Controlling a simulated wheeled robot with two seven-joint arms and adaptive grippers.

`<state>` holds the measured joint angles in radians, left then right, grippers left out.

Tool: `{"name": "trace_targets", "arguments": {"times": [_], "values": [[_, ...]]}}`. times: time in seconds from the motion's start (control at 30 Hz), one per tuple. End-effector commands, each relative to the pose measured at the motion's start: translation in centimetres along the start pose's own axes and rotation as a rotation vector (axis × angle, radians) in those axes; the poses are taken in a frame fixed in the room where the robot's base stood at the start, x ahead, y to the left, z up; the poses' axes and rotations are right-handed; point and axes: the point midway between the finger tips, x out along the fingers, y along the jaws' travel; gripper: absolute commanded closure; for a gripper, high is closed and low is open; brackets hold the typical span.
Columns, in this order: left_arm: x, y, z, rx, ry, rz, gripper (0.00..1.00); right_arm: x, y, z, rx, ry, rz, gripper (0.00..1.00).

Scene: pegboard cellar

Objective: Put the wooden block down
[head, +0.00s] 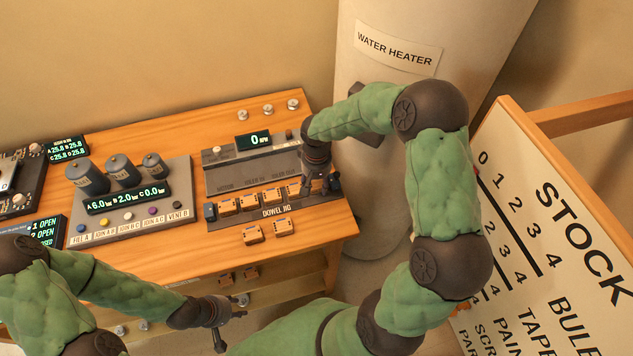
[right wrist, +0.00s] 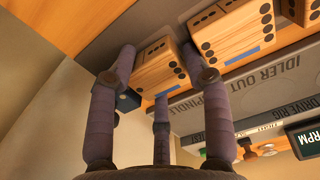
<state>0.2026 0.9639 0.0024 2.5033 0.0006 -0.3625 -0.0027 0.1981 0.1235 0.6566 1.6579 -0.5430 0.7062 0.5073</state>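The wooden block (right wrist: 157,72) has dark dots and a blue stripe. It sits between the fingers of my right gripper (right wrist: 160,65), which look closed against its sides. In the head view my right gripper (head: 320,187) is at the right end of the dowel jig (head: 250,222) and hides most of this block. Several similar blocks (head: 250,200) stand in a row in the jig, to the left. A neighbouring block (right wrist: 232,38) is close beside my finger in the wrist view. My left gripper (head: 228,309) is low in front of the bench, empty, with its fingers apart.
Two loose blocks (head: 284,227) lie on the bench (head: 310,240) in front of the jig. A panel with canisters (head: 122,170) stands to the left. The water heater (head: 420,40) is behind my right arm, and the stock board (head: 560,230) is at the right.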

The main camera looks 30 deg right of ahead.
Motion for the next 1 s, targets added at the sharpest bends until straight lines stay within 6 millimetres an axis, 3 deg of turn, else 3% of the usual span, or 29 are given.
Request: {"name": "trace_targets", "arguments": {"times": [0.33,0.47,1.0], "values": [[-0.1,0.1,0.0,0.0,0.0,0.0,0.6,-0.1,0.0,0.0,0.0,0.0,0.0,0.44],[-0.5,0.2,0.0,0.0,0.0,0.0,0.6,-1.1,0.0,-0.1,0.0,0.003,0.0,0.44],[-2.5,0.9,0.1,0.0,0.0,0.0,0.6,-10.8,0.0,-0.1,0.0,0.003,-0.001,0.44]]}}
